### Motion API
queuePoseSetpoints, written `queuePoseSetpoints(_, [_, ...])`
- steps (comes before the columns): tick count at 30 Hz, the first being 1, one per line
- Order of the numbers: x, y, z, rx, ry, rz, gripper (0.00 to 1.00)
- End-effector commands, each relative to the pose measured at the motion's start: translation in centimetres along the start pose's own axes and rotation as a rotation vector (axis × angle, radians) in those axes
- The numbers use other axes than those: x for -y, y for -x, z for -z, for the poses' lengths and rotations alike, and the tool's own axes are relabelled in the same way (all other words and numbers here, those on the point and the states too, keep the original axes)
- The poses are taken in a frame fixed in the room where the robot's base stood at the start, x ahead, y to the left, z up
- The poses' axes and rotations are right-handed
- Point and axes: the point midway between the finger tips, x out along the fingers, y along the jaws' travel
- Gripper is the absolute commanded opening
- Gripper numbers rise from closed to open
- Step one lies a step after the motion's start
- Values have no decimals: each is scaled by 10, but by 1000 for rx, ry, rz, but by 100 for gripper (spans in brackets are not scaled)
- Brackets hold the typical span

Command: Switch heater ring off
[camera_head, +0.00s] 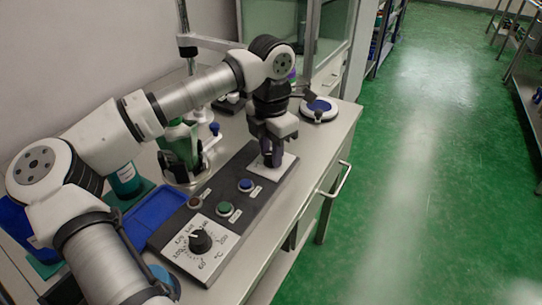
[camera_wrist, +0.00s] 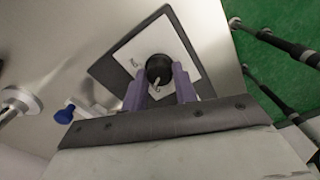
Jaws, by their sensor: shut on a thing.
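A dark control panel (camera_head: 229,219) lies on the bench, with a temperature dial (camera_head: 200,241) at its near end and green and blue push buttons in the middle. At the far end is a white plate (camera_head: 285,165), which also shows in the wrist view (camera_wrist: 187,50), with a round black knob (camera_wrist: 159,68) on it. My gripper (camera_head: 271,158) points down over this plate. In the wrist view its two purple fingers (camera_wrist: 158,86) are on either side of the knob and shut on it. A light pointer mark shows on the knob. Most plate lettering is hidden or too small to read.
A blue tray (camera_head: 155,217) lies left of the panel. A clamp stand with a ring and a green vessel (camera_head: 180,145) stands behind it. A round white device (camera_head: 319,109) sits at the bench's far right. Open floor lies right of the bench.

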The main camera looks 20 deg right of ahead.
Motion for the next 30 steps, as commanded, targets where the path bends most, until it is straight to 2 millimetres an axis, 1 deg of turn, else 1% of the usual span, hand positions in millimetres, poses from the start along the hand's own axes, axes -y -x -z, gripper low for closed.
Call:
queuePoseSetpoints(6, [0,-1,0,1,146,-1,6])
queuePoseSetpoints(12, [0,0,0,0,231,-1,6])
queuePoseSetpoints(18, [0,0,0,0,270,0,6])
queuePoseSetpoints(30, [0,0,0,0,278,0,6])
